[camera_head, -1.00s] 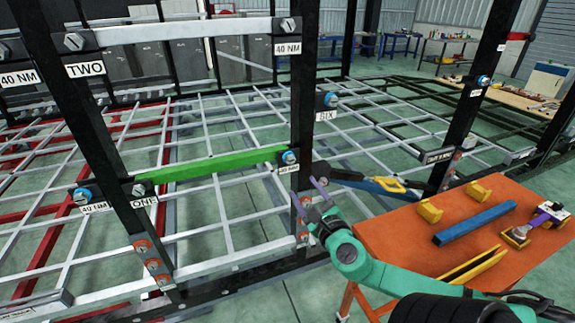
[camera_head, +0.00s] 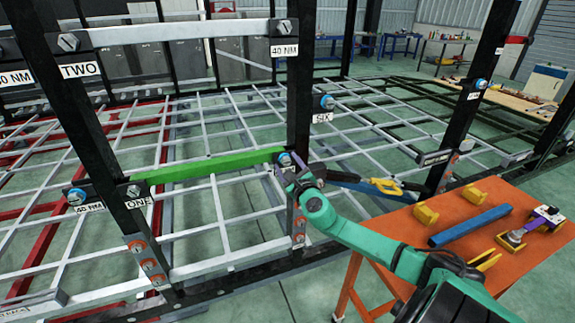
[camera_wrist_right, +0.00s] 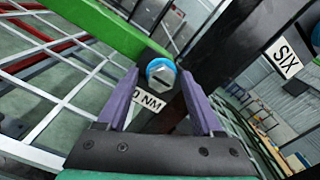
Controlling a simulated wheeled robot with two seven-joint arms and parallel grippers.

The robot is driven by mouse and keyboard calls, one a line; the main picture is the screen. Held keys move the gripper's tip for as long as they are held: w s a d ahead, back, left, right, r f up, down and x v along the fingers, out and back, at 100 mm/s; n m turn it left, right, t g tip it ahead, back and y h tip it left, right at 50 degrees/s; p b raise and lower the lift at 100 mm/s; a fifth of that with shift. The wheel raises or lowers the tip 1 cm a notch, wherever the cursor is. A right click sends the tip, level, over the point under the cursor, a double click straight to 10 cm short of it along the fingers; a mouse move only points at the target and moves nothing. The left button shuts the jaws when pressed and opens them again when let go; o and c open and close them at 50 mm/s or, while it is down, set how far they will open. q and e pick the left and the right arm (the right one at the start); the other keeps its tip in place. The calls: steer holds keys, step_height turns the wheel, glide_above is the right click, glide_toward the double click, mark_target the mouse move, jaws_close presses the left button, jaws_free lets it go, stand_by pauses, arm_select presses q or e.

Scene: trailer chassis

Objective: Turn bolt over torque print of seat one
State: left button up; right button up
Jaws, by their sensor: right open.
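A silver hex bolt with a blue ring (camera_head: 285,159) sits on the black post at the right end of the green bar (camera_head: 215,165). In the right wrist view this bolt (camera_wrist_right: 161,74) lies between the purple fingertips of my right gripper (camera_wrist_right: 157,82). The fingers are spread on both sides of it; I cannot tell whether they touch it. A torque print ending in "0 NM" (camera_wrist_right: 149,102) shows below the bolt, partly hidden by a finger. My right gripper (camera_head: 283,170) hides that print in the head view.
An orange table (camera_head: 400,235) with a blue bar (camera_head: 470,225) and yellow blocks stands at the right. Black posts and a white lattice frame surround the bolt. A "SIX" label (camera_head: 321,118) is at the upper right.

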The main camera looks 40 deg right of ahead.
steer(key=shift+s, duration=0.1)
jaws_close()
steer(key=shift+m, duration=0.3)
